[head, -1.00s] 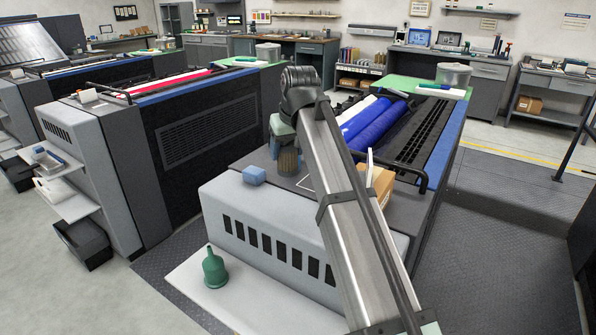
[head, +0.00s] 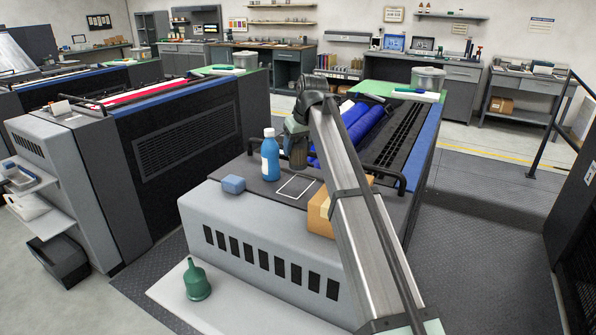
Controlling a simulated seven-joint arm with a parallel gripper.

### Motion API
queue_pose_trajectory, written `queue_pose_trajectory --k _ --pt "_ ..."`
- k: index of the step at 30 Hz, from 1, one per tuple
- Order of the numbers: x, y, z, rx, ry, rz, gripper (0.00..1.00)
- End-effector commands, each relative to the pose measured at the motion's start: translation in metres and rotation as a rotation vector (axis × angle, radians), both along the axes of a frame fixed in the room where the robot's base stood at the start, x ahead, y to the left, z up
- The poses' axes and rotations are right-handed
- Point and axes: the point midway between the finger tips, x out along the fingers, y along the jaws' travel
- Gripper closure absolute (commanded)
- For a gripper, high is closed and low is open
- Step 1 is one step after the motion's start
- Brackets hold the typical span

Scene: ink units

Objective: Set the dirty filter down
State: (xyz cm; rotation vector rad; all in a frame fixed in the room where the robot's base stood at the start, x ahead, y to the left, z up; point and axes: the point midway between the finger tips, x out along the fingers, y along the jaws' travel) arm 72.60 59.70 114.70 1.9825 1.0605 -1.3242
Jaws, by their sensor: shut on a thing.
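The dirty filter looks like a grey-brown cylinder (head: 298,156), upright under my gripper (head: 297,143). My gripper is shut on its upper part; the fingertips are small and partly hidden by the wrist. The filter is behind the white outlined square (head: 297,187) on the dark top of the near press unit, as seen in the head view. I cannot tell whether its lower end touches that top. The outlined square is empty.
A blue bottle (head: 270,158) stands close left of the filter. A blue block (head: 233,184) lies at the front left. A cardboard box (head: 320,215) is partly behind my arm. Blue rollers (head: 358,128) lie behind. A green funnel (head: 196,281) stands on the lower white shelf.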

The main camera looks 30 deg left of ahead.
Motion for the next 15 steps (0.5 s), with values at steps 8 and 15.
queue_pose_trajectory --k 8,15 --pt "0.000 0.000 -0.033 0.000 -0.001 0.000 0.73" --pt "-0.001 -0.001 -0.058 -0.001 0.001 -0.001 0.73"
